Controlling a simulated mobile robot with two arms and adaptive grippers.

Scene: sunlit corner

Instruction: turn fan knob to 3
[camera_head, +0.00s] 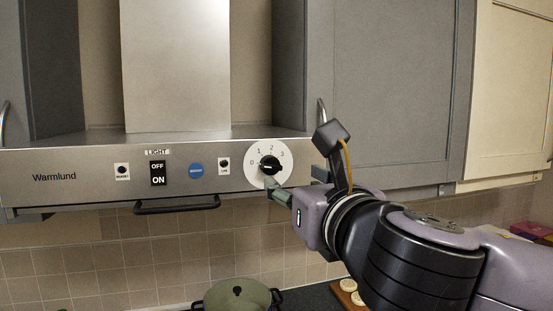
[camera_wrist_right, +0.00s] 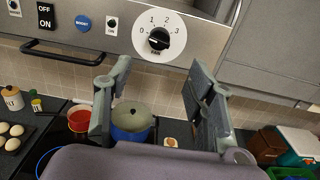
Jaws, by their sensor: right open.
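The black fan knob (camera_head: 270,165) sits on a white round dial marked 0, 1, 2, 3 at the right of the hood's front panel. It also shows in the right wrist view (camera_wrist_right: 159,39), at the top middle. Its light pointer mark seems to face left, toward the 0, but it is small. My right gripper (camera_head: 296,183) is just below and right of the dial. In the right wrist view its two fingers (camera_wrist_right: 160,68) are spread and empty, with the knob above and beyond the gap between them. My left gripper is not in view.
The steel hood (camera_head: 80,178) has a light switch (camera_head: 158,173), a blue button (camera_head: 196,171) and a black rail (camera_head: 176,204). A grey cabinet (camera_head: 390,90) stands right of the hood. Below are a lidded green-and-blue pot (camera_wrist_right: 132,120) and a red pot (camera_wrist_right: 80,119).

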